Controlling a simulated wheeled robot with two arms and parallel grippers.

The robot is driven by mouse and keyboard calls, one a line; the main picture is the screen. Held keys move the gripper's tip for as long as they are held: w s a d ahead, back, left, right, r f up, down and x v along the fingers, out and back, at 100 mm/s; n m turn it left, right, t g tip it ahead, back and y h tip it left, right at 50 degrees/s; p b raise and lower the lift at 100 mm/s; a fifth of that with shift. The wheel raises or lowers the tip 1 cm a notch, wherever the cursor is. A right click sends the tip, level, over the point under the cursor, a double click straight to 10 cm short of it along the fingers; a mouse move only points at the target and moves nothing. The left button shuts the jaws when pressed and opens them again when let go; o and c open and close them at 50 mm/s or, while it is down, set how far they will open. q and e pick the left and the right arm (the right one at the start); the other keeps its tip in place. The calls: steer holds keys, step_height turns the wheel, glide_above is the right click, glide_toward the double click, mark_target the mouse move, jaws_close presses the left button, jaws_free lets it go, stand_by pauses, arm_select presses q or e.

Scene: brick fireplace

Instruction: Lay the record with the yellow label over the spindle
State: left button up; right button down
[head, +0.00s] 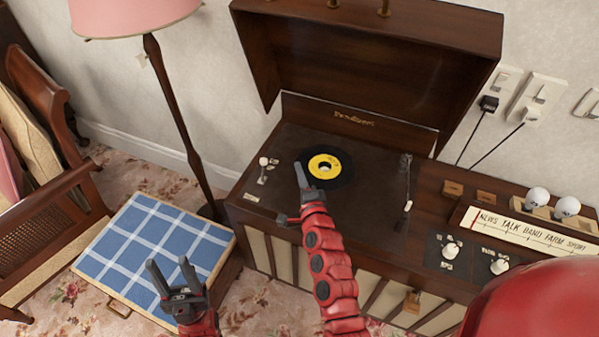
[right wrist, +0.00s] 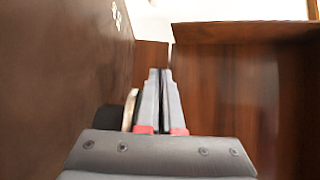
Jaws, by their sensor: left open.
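The record with the yellow label (head: 338,179) lies flat, or nearly so, on the dark turntable deck (head: 375,190). A small pale spot shows at the middle of its label; I cannot tell whether the spindle comes through the hole. My right gripper (head: 300,172) is at the record's left edge in the head view. In the right wrist view its fingers (right wrist: 162,80) are together, with nothing visible between them. A dark rounded edge and a yellowish sliver (right wrist: 131,108) show beside them. My left gripper (head: 169,266) is open and empty over the blue checked case.
The raised wooden lid (head: 370,60) stands behind the deck. A tone arm (head: 407,182) is right of the record and a small lever (head: 263,162) is left. Knobs and a radio dial (head: 525,230) fill the right side. A floor lamp (head: 175,100) stands left of the cabinet.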

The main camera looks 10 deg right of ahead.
steer(key=shift+b, duration=0.35)
stand_by(0.7)
steer(key=shift+f+b, duration=0.8)
steer(key=shift+b, duration=0.05)
stand_by(0.4)
steer(key=shift+b, duration=0.55)
stand_by(1.6)
steer(key=shift+f+b, duration=0.25)
steer(key=shift+b, duration=0.15)
stand_by(0.4)
steer(key=c, duration=1)
jaws_free()
steer(key=shift+s, duration=0.1)
